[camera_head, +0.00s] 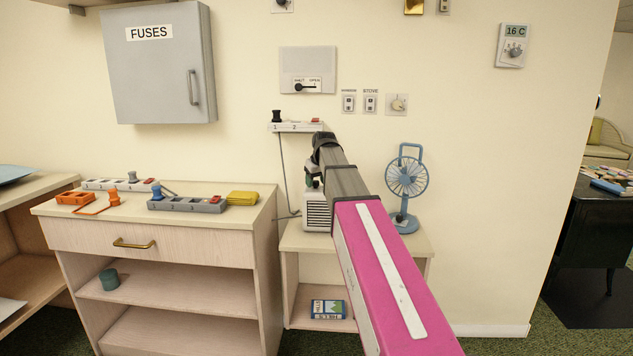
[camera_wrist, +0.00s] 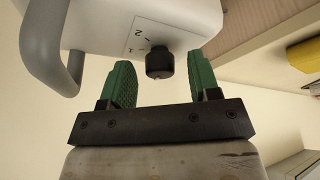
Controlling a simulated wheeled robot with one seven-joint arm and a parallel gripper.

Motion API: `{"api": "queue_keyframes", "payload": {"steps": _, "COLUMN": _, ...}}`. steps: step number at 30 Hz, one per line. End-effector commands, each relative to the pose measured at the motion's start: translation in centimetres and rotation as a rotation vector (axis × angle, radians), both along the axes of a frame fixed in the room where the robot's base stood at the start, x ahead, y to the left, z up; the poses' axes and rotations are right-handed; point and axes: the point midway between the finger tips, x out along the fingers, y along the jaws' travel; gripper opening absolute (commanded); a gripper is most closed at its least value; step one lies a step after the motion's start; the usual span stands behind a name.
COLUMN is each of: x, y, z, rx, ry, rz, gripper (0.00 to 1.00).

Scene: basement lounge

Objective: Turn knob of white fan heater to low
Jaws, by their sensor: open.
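The white fan heater (camera_head: 317,215) stands on the low shelf unit, partly hidden behind my arm in the head view. In the wrist view the heater's white body (camera_wrist: 185,20) fills the top, with a grey handle (camera_wrist: 42,50) at the left. Its black knob (camera_wrist: 159,63) sits beside a small marked scale with a 2 and other marks. My gripper (camera_wrist: 160,75) is open, its green fingers on either side of the knob with gaps between. The head view mostly hides the gripper behind my arm.
A blue fan (camera_head: 407,180) stands right of the heater on the shelf unit (camera_head: 418,243). A wall-mounted power strip (camera_head: 290,127) is just above, with a cable hanging down. The cabinet (camera_head: 175,238) at left holds more power strips and a yellow object (camera_head: 242,198).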

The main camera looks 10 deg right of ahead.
Motion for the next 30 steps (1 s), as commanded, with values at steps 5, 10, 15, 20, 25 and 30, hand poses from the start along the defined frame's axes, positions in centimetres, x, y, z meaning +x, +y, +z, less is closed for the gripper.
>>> {"api": "queue_keyframes", "payload": {"steps": 5, "x": -0.01, "y": 0.0, "z": 0.02, "rx": 0.0, "ry": 0.0, "rz": 0.0, "gripper": 0.14}}
{"api": "queue_keyframes", "payload": {"steps": 10, "x": -0.01, "y": 0.0, "z": 0.03, "rx": 0.0, "ry": 0.0, "rz": -0.001, "gripper": 0.07}}
{"api": "queue_keyframes", "payload": {"steps": 15, "x": -0.04, "y": 0.02, "z": 0.03, "rx": -0.001, "ry": 0.0, "rz": -0.021, "gripper": 0.07}}
{"api": "queue_keyframes", "payload": {"steps": 20, "x": -0.07, "y": 0.09, "z": 0.03, "rx": -0.001, "ry": 0.0, "rz": -0.083, "gripper": 0.07}}
{"api": "queue_keyframes", "payload": {"steps": 25, "x": -0.08, "y": 0.18, "z": 0.04, "rx": -0.001, "ry": 0.001, "rz": -0.2, "gripper": 0.07}}
{"api": "queue_keyframes", "payload": {"steps": 30, "x": -0.03, "y": 0.38, "z": 0.06, "rx": -0.001, "ry": 0.0, "rz": -0.354, "gripper": 0.07}}
